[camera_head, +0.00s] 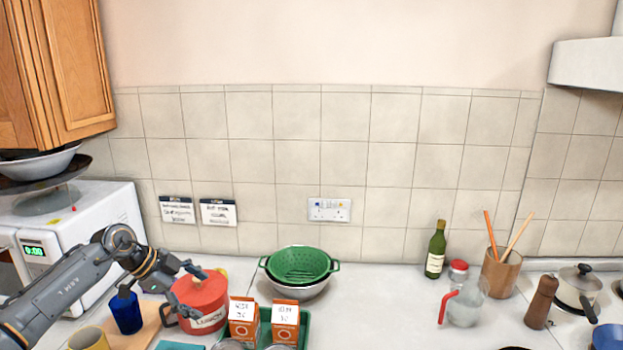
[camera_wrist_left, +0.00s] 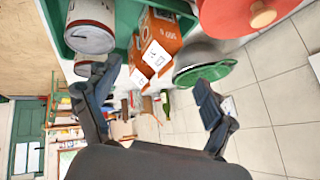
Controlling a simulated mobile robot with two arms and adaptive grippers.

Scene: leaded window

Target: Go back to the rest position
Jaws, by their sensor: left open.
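My left gripper (camera_head: 188,268) is open and empty, reaching in from the left above the counter beside the red lidded pot (camera_head: 200,297). In the left wrist view, its two fingers (camera_wrist_left: 155,88) are spread apart with nothing between them. Beyond them in that view are the green colander (camera_wrist_left: 205,72), an orange carton (camera_wrist_left: 155,45) and part of the red pot (camera_wrist_left: 240,15). My right gripper does not show in either view.
A green tray (camera_head: 303,322) holds orange cartons (camera_head: 285,322) and cans. A blue bottle (camera_head: 126,311) stands near my left arm, with a white microwave (camera_head: 100,225) behind. A wine bottle (camera_head: 436,250) and glass jug (camera_head: 464,305) stand right. The middle counter is clear.

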